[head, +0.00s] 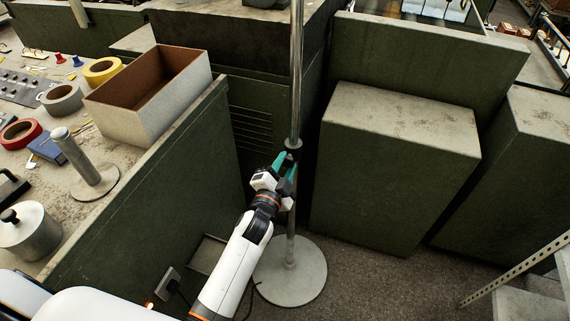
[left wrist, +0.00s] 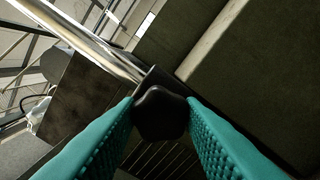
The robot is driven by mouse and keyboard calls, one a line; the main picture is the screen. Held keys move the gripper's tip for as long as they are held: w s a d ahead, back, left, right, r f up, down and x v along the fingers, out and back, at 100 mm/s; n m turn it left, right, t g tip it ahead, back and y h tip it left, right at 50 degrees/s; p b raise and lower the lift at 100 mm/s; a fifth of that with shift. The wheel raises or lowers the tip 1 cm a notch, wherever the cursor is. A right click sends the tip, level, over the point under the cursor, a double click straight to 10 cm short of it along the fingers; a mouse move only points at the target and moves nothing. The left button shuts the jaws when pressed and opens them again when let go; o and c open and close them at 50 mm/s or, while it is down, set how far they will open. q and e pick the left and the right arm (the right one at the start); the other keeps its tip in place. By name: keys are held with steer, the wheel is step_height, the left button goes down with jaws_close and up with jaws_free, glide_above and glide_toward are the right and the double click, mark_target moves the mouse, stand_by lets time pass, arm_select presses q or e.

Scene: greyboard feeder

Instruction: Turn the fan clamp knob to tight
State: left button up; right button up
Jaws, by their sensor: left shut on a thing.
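The fan clamp knob (left wrist: 161,113) is black and lobed, and it sits between the two teal fingers of my left gripper in the left wrist view. My left gripper (left wrist: 161,118) is shut on the knob, with a fingertip at each side of it. In the head view my left gripper (head: 284,165) is at the fan's pole (head: 296,75), just below a dark collar (head: 293,144). The arm and gripper hide the knob there. The pole rises from a round grey base (head: 290,271) on the floor. My right gripper is not in view.
A workbench (head: 150,195) stands left of the pole, with an open box (head: 150,112), tape rolls and a metal post (head: 80,160) on it. Green cabinets (head: 385,185) stand close on the right. Some floor (head: 375,285) is clear right of the base.

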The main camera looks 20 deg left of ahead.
arm_select(q)
steer(key=shift+n, duration=0.9)
steer(key=o, duration=1)
steer(key=shift+s, duration=0.1)
steer(key=s, duration=1.2)
steer(key=shift+a+b, duration=0.25)
steer(key=shift+b, duration=0.2)
